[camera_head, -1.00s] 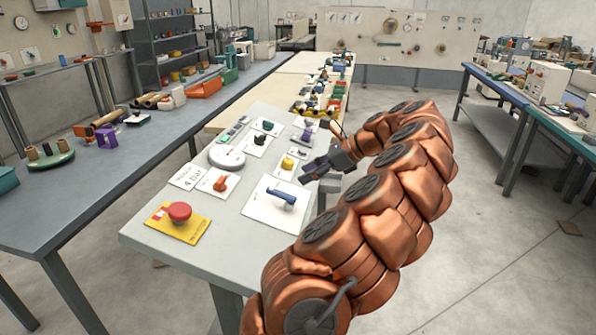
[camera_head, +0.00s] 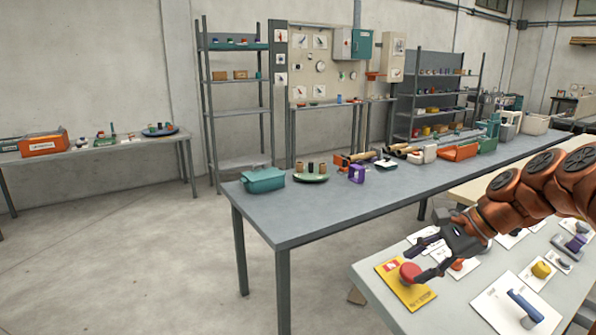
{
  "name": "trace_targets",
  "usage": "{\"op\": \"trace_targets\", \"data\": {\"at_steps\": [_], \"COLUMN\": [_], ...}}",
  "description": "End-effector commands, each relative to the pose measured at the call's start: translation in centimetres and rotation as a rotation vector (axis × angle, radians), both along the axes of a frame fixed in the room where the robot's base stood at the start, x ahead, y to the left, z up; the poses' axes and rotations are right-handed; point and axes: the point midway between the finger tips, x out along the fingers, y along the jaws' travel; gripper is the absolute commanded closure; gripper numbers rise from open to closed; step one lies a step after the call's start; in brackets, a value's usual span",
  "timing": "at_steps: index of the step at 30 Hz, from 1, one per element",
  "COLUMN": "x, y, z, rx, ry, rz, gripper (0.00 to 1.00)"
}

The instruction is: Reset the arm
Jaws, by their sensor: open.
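My copper-coloured arm (camera_head: 530,190) reaches in from the right edge. My gripper (camera_head: 425,258) is dark grey and open, with its fingers pointing left and nothing visible between them. In the picture it lies over the corner of the light table with the control panels, close to the red mushroom button (camera_head: 410,273) on its yellow plate (camera_head: 405,293). I cannot tell whether a finger touches the button. Part of an orange-red knob (camera_head: 457,265) shows just right of the gripper. A blue lever (camera_head: 525,305) on a white card stands at the bottom right.
A long grey table (camera_head: 330,215) crosses the middle, bearing a teal box (camera_head: 263,180), a green round tray (camera_head: 311,178), a purple part (camera_head: 357,174) and an orange bin (camera_head: 458,152). Shelves stand behind. The floor (camera_head: 130,270) at the left is clear.

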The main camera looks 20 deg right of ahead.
Motion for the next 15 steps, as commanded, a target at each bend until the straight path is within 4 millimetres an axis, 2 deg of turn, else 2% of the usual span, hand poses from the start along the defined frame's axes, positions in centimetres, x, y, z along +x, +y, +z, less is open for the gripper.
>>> {"op": "trace_targets", "data": {"at_steps": [1,6,10,15], "x": [0.0,-2.0,-5.2,-10.4], "y": [3.6,12.5,17.6,21.7], "z": [0.0,-1.2,-2.9,-5.4], "rx": [-0.049,-0.214,-0.326,-0.458], "ry": [0.000,-0.014,-0.017,-0.017], "rz": [0.120,0.479,0.742,1.064], "gripper": [0.54,0.54,0.54,0.54]}}
